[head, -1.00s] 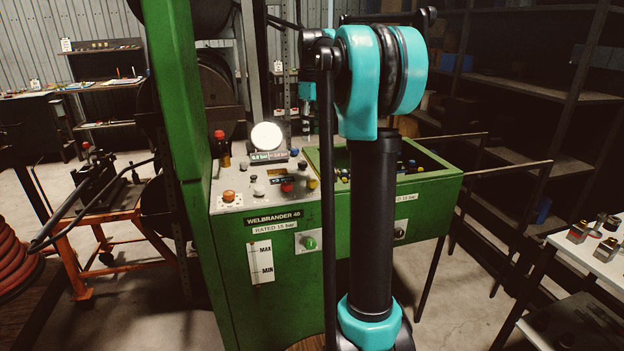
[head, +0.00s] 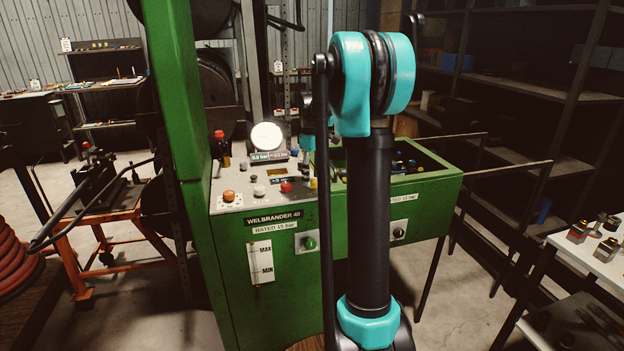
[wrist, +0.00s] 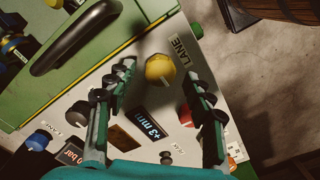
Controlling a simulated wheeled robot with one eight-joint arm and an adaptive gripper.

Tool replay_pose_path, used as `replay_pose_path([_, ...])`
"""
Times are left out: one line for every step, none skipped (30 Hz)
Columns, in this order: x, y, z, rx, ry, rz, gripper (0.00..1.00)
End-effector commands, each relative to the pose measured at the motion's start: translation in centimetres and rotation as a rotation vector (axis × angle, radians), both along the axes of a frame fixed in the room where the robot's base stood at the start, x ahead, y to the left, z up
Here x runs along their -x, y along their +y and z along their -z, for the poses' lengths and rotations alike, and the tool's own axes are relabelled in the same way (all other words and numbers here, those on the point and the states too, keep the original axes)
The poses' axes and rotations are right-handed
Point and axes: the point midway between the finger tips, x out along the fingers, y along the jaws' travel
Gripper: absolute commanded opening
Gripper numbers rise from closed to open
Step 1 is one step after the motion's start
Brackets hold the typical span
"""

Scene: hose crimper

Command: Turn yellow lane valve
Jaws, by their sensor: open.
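The yellow lane valve knob (wrist: 159,68) is a round yellow knob beside a "LANE" label (wrist: 181,52) on the light panel in the wrist view. My gripper (wrist: 158,76) is open, with one finger to each side of the yellow knob and nothing held. Clear gaps show between the knob and both fingers; how high the fingers are above the panel is hard to tell. In the head view, the yellow knob (head: 313,183) shows small at the panel's right edge, partly hidden by my arm.
A red knob (wrist: 186,115) lies close to the right finger. A blue knob (wrist: 38,140) and a small display (wrist: 153,123) are on the same panel. A black handle (wrist: 76,38) on a green surface is beyond the left finger. The pressure gauge (head: 266,137) stands behind the panel.

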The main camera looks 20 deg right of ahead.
Motion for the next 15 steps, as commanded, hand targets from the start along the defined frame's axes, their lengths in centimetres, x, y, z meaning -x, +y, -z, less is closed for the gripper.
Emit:
replay_pose_path([0.00,0.00,0.49,0.000,0.000,0.000,0.53])
replay_pose_path([0.00,0.00,0.71,0.000,0.000,0.000,0.53])
replay_pose_path([0.01,0.00,0.96,0.000,0.000,0.000,0.53])
replay_pose_path([0.02,0.01,1.10,0.000,0.000,0.000,0.53])
replay_pose_path([0.02,0.01,1.21,0.000,0.000,0.000,0.53])
replay_pose_path([0.02,0.01,1.30,0.000,0.000,0.000,0.53])
replay_pose_path([0.02,0.01,1.35,0.000,0.000,0.000,0.53])
replay_pose_path([0.01,0.00,1.37,0.000,0.000,0.000,0.53])
replay_pose_path([0.01,0.00,1.38,0.000,0.000,0.000,0.53])
replay_pose_path([0.01,0.00,1.38,0.000,0.000,0.000,0.53])
replay_pose_path([0.01,0.00,1.38,0.000,0.000,0.000,0.53])
replay_pose_path([0.01,0.00,1.37,0.000,0.000,0.000,0.53])
replay_pose_path([0.01,0.00,1.37,0.000,0.000,0.000,0.53])
replay_pose_path([0.01,0.00,1.37,0.000,0.000,0.000,0.53])
replay_pose_path([0.01,0.00,1.36,0.000,0.000,0.000,0.48])
